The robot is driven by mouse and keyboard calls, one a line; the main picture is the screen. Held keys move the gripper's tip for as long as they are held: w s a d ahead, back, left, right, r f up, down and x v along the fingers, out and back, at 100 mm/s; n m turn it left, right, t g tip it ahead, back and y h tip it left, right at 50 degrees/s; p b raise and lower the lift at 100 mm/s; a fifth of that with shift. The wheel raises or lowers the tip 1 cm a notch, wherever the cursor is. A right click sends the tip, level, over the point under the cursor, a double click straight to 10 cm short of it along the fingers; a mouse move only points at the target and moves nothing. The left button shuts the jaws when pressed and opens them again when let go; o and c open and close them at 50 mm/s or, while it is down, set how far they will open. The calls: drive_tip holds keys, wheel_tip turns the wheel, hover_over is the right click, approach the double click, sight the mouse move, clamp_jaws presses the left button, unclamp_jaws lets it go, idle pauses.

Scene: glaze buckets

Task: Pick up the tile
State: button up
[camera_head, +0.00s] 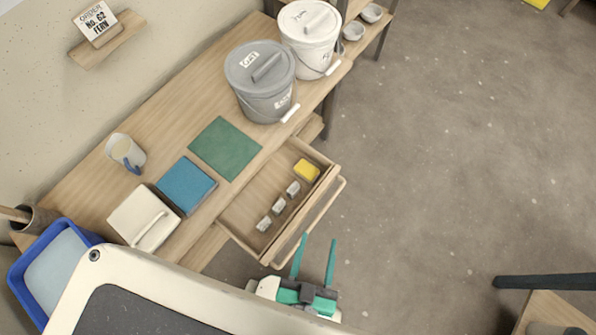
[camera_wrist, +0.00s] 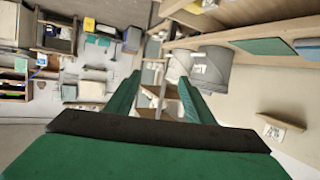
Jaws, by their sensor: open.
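A blue square slab (camera_head: 185,185), which looks like the tile, lies on the wooden workbench (camera_head: 90,190) beside a white lidded box (camera_head: 143,215). A thinner dark green square (camera_head: 225,148) lies flat just beyond it. In the wrist view, the green square (camera_wrist: 262,46) shows at the upper right, with part of the blue slab (camera_wrist: 308,43) at the right edge. My gripper (camera_head: 318,240) is open and empty, in front of the open drawer and away from the blue slab. Its fingers (camera_wrist: 158,90) stand apart in the wrist view with nothing between them.
The open drawer (camera_head: 327,207) juts out and holds a yellow block (camera_head: 306,170) and several small grey pieces (camera_head: 279,205). A grey bucket (camera_head: 260,80), a white bucket (camera_head: 310,40) and a mug (camera_head: 126,153) stand on the bench. Open floor (camera_head: 430,170) lies to the right.

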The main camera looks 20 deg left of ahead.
drive_tip(key=w+d+f+n+g+y, duration=0.1)
drive_tip(key=w+d+f+n+g, duration=0.15)
drive_tip(key=f, duration=0.25)
drive_tip(key=w+d+f+n+g+y, duration=0.1)
drive_tip(key=w+d+f+n+g, duration=0.15)
drive_tip(key=f, duration=0.25)
drive_tip(key=w+d+f+n+g, duration=0.25)
drive_tip(key=w+f, duration=0.25)
drive_tip(key=w, duration=0.5)
drive_tip(key=n+g+h, duration=0.3)
drive_tip(key=n+g, duration=0.2)
drive_tip(key=g, duration=0.2)
approach(293, 188)
drive_tip(key=shift+w+d+f, duration=0.35)
drive_tip(key=shift+d+f, duration=0.2)
drive_tip(key=shift+d, duration=0.2)
drive_tip(key=shift+s+a, duration=0.15)
drive_tip(key=shift+a, duration=0.05)
drive_tip(key=shift+a+f, duration=0.1)
drive_tip(key=shift+f, duration=0.15)
wheel_tip(293, 188, down, 4)
drive_tip(key=shift+f, duration=0.2)
drive_tip(key=f, duration=0.5)
drive_tip(key=shift+a, duration=0.4)
drive_tip(key=shift+d+f, duration=0.1)
drive_tip(key=shift+f, duration=0.3)
